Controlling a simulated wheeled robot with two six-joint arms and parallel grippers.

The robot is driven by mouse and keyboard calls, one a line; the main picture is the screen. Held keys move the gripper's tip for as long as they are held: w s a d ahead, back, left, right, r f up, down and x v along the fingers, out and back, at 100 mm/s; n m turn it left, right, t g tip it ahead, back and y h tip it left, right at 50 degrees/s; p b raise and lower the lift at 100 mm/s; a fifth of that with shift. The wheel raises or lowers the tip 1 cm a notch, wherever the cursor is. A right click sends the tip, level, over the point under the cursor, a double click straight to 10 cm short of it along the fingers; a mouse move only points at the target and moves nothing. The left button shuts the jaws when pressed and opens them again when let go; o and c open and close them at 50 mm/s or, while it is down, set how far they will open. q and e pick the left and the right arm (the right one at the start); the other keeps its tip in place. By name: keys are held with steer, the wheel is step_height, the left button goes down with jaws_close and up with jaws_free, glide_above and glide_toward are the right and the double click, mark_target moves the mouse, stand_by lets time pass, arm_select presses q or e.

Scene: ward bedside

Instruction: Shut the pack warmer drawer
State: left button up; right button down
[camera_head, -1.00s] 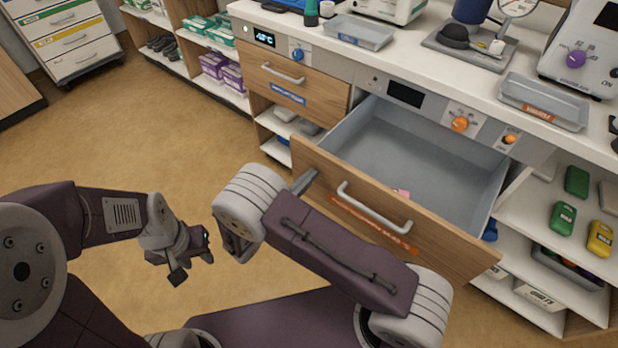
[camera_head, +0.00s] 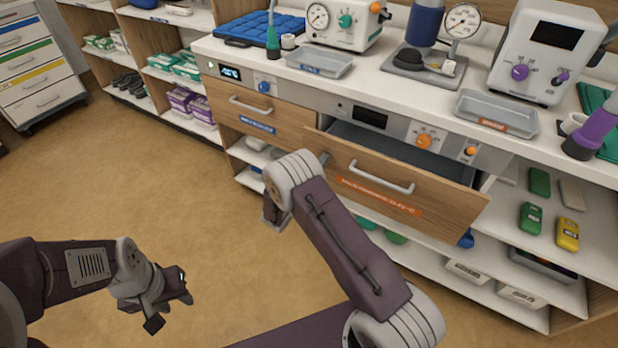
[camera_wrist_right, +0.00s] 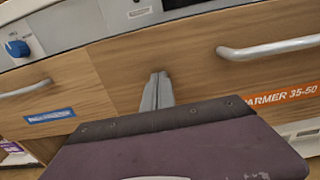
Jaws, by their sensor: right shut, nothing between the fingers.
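The pack warmer drawer (camera_head: 430,197) has a wood front, a bar handle and an orange label; it is partly open, with a strip of grey interior showing behind the front. Its front also shows in the right wrist view (camera_wrist_right: 200,75), with the handle (camera_wrist_right: 270,47) at right. My right gripper (camera_wrist_right: 158,90) is shut and empty, its tips at the drawer front left of the handle, seemingly touching it. In the head view my right gripper (camera_head: 325,158) is mostly hidden behind my arm. My left gripper (camera_head: 172,298) hangs over the floor at lower left, away from the drawer; its jaw opening is unclear.
A second drawer with a blue label (camera_head: 257,124) is closed at left. The countertop above holds grey trays (camera_head: 497,112), gauges and machines. Open shelves with green and yellow packs (camera_head: 567,233) stand at right. The floor at left is clear.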

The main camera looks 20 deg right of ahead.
steer(key=b+x, duration=0.2)
steer(key=x, duration=0.7)
steer(key=shift+w+d+r, duration=0.2)
steer(key=shift+d+r, duration=0.05)
